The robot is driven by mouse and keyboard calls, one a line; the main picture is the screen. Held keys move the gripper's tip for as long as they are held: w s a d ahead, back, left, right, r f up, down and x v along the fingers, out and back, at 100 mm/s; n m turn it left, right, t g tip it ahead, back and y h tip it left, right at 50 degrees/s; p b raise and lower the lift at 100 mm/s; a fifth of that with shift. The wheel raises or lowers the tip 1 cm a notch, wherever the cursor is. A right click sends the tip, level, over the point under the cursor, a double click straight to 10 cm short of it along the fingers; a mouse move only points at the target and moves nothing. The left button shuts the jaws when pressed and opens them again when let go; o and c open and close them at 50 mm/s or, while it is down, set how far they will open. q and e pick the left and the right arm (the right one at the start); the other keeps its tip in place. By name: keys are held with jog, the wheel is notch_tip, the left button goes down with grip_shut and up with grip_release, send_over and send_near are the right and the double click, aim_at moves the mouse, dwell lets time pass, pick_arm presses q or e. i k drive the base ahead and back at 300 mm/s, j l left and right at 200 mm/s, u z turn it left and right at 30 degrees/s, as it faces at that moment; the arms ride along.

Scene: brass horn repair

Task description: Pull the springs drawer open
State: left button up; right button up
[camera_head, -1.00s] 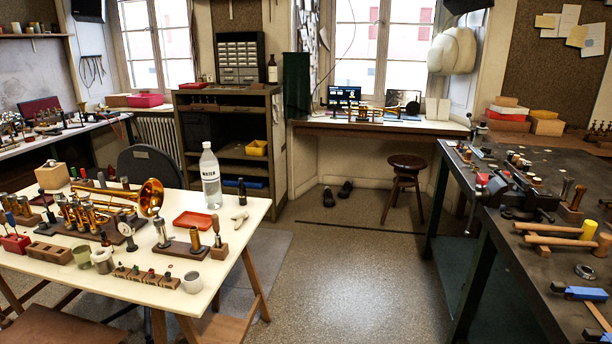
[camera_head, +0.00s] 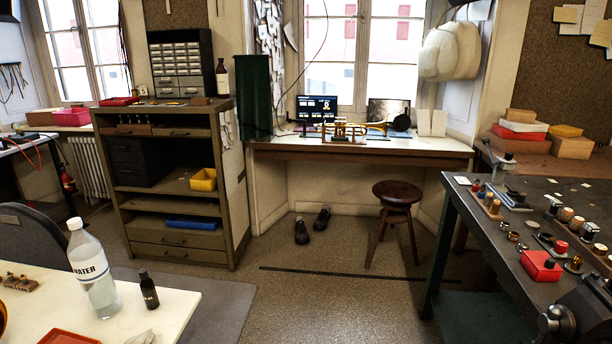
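Several drawers are in view, and I cannot read any label that marks the springs drawer. A dark cabinet of small pale drawers (camera_head: 176,60) stands on top of the wooden shelf unit (camera_head: 232,190) at the left. The unit has a shut drawer with a dark handle (camera_head: 180,133) near its top right, wide shut drawers (camera_head: 174,240) at its bottom, and a black drawer box (camera_head: 136,162) inside on the left. Neither of my grippers is in view.
A white table (camera_head: 165,318) with a water bottle (camera_head: 92,270) and a small dark bottle (camera_head: 148,289) is at the lower left. A dark workbench (camera_head: 470,240) is on the right. A stool (camera_head: 397,195) and shoes (camera_head: 311,225) stand under the window desk. The middle floor (camera_head: 300,290) is clear.

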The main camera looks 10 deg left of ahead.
aim_at(171, 81)
jog(key=i+l+u, duration=0.1)
jog(key=i, duration=1.9)
jog(key=i+j+u, duration=0.1)
jog(key=i+u, duration=0.3)
jog(key=i, duration=0.15)
jog(key=i+l+u, duration=0.1)
jog(key=i+u, duration=0.3)
jog(key=i, duration=0.15)
jog(key=i+l+u, duration=0.35)
jog(key=i, duration=0.2)
jog(key=j, duration=0.1)
